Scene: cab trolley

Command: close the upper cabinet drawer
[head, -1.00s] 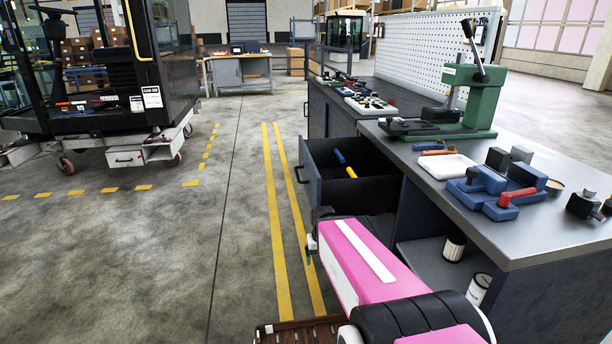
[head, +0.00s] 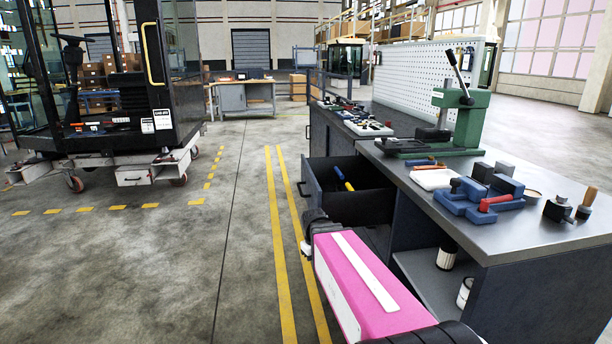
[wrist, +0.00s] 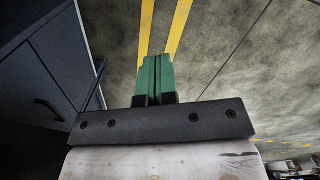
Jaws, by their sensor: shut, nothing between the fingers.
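The upper cabinet drawer (head: 312,186) stands open in the head view, pulled out to the left from under the dark workbench. Its handle (head: 301,190) is on the left face. A screwdriver with a yellow and blue handle (head: 343,178) lies inside. My gripper shows in the wrist view with its green fingers (wrist: 154,80) pressed together and nothing between them. In the head view my arm reaches forward beside the bench, its end on the near side of the drawer; the fingers are hard to make out there. No contact with the drawer is visible.
The dark blue cabinet side (wrist: 40,65) fills the left of the wrist view. The benchtop (head: 425,190) holds a green press (head: 470,115) and a blue vise (head: 470,195). Open floor with yellow lines (head: 278,240) lies left of the bench. A cab trolley (head: 135,172) stands farther left.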

